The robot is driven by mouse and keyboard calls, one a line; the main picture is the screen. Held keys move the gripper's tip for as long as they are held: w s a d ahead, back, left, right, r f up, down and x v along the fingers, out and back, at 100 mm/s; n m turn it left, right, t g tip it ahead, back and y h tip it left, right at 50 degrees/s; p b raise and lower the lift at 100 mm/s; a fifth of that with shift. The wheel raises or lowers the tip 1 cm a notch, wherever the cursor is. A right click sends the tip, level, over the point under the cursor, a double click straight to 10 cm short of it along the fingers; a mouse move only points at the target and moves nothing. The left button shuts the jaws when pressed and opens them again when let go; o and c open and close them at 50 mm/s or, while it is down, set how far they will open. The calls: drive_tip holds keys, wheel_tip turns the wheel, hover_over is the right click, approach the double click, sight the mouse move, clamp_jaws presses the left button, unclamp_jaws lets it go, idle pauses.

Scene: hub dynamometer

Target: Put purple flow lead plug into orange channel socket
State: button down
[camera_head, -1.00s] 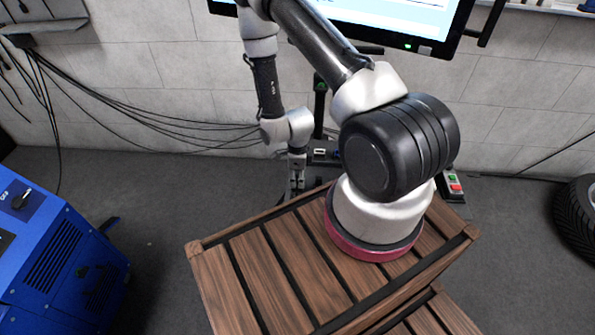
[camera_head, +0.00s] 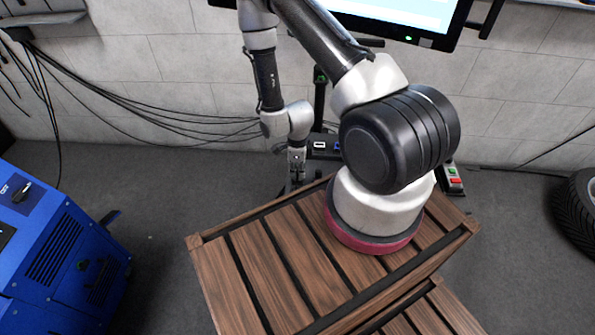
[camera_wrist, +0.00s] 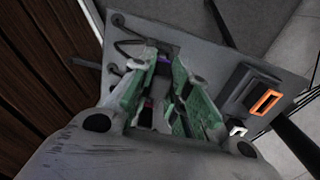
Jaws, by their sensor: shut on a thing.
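My gripper (camera_wrist: 164,66) has green-padded fingers closed around a small dark plug with a purple part (camera_wrist: 164,60). Most of the plug is hidden between the fingers. The orange channel socket (camera_wrist: 266,102) is an upright orange-rimmed rectangle on a dark block, to the right of my fingers in the wrist view. The plug is apart from this socket. In the head view my gripper (camera_head: 297,167) is small, beside the left end of the device. The plug and the orange socket cannot be made out there.
A white-rimmed socket (camera_wrist: 237,128) sits beside the orange one on the grey panel (camera_wrist: 205,58). Black cables (camera_wrist: 128,45) lie at the panel's left. A slatted wooden crate top (camera_head: 262,262) stands in front. A blue machine (camera_head: 60,245) is at left, a tyre (camera_head: 576,220) at right.

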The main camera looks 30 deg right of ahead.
drive_tip(key=shift+r, duration=3.25)
drive_tip(key=w+d, duration=0.8)
drive_tip(key=w, duration=0.4)
drive_tip(key=shift+w+d, duration=0.35)
drive_tip(key=shift+w, duration=0.05)
drive_tip(key=shift+f, duration=0.1)
drive_tip(key=shift+f, duration=0.35)
drive_tip(key=shift+f, duration=0.25)
drive_tip(key=shift+f, duration=1.25)
